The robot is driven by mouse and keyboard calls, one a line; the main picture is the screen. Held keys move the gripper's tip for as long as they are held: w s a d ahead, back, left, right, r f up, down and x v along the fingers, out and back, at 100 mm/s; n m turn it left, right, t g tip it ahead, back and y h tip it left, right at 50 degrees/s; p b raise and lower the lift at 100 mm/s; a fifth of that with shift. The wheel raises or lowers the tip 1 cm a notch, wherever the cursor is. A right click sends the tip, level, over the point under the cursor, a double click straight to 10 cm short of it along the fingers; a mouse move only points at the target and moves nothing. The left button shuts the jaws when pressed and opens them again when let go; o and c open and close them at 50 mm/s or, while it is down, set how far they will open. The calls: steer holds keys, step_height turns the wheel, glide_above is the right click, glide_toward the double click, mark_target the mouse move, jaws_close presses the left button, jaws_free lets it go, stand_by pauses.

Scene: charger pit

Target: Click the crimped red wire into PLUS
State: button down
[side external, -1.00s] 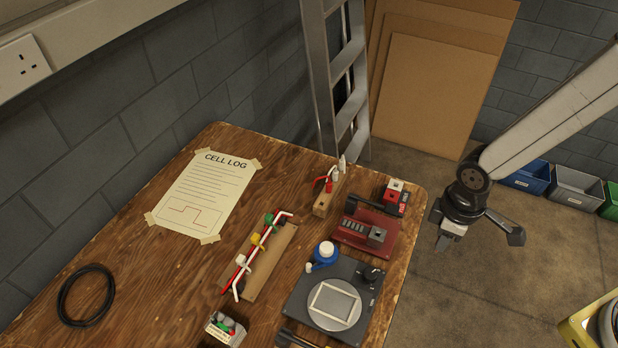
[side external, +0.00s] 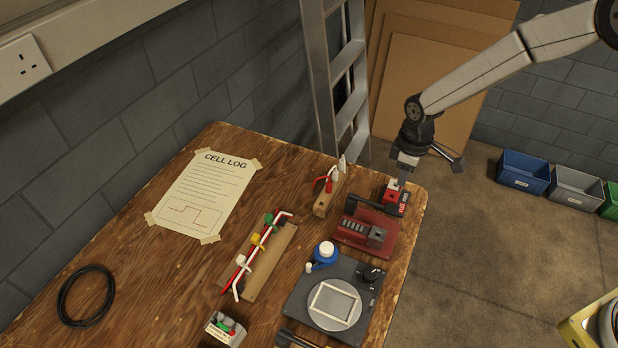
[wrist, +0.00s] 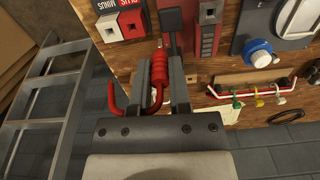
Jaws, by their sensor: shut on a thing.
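In the wrist view the terminal block shows a red PLUS socket (wrist: 131,20) and a pale MINUS socket (wrist: 107,27), both with square holes. Contact there cannot be told. The wire is not distinct in the side view.
A dark red press (side external: 365,235) with a lever stands beside the terminal block. A rack (side external: 270,262) carries red and white wires.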

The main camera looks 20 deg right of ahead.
steer(key=shift+w+d+f, duration=0.15)
steer(key=shift+w+d, duration=0.25)
steer(key=shift+w, duration=0.4)
steer(key=shift+w+d+f, duration=0.1)
steer(key=shift+w+d, duration=0.3)
steer(key=shift+w, duration=0.45)
steer(key=shift+w+d+f, duration=0.15)
steer(key=shift+w+d, duration=0.25)
steer(key=shift+w, duration=0.4)
steer(key=shift+f, duration=0.15)
step_height(320, 180, down, 6)
steer(key=shift+f, duration=1.7)
stand_by(0.7)
steer(key=c, duration=1.3)
jaws_free()
jaws_close()
steer(key=shift+f, duration=0.2)
